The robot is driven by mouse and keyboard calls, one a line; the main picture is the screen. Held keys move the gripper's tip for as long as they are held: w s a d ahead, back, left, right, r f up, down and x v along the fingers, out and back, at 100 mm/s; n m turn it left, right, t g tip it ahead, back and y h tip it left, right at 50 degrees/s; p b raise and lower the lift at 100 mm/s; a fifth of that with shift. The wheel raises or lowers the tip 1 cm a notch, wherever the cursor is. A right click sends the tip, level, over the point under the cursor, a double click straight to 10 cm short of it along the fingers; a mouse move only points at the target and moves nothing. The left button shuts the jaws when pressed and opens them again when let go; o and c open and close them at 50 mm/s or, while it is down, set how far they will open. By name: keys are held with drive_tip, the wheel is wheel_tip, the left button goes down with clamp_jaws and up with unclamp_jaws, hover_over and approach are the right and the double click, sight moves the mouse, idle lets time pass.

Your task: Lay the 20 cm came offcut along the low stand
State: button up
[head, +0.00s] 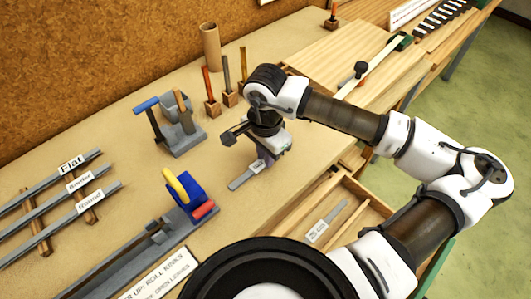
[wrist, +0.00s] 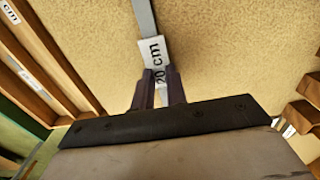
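The 20 cm came offcut (head: 240,182) is a narrow grey strip with a white "20 cm" label (wrist: 153,52). In the head view it lies low over the bench top, pointing to the lower left; I cannot tell whether it touches the bench. My gripper (head: 263,160) is above its other end. In the wrist view the dark fingertips (wrist: 159,76) are close together on either side of the strip, over part of the label. The far end under my gripper is hidden. Two low wooden bars (head: 88,214) carry grey strips labelled Flat, Border and Round; I cannot tell whether they are the low stand.
A drawer (head: 290,222) at the bench front holds another labelled strip (head: 322,226). Another tool stand (head: 178,134), a cardboard tube (head: 210,47) and upright tools in wooden blocks (head: 230,98) stand behind.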

drive_tip(key=o, duration=0.5)
drive_tip(key=shift+r, duration=0.15)
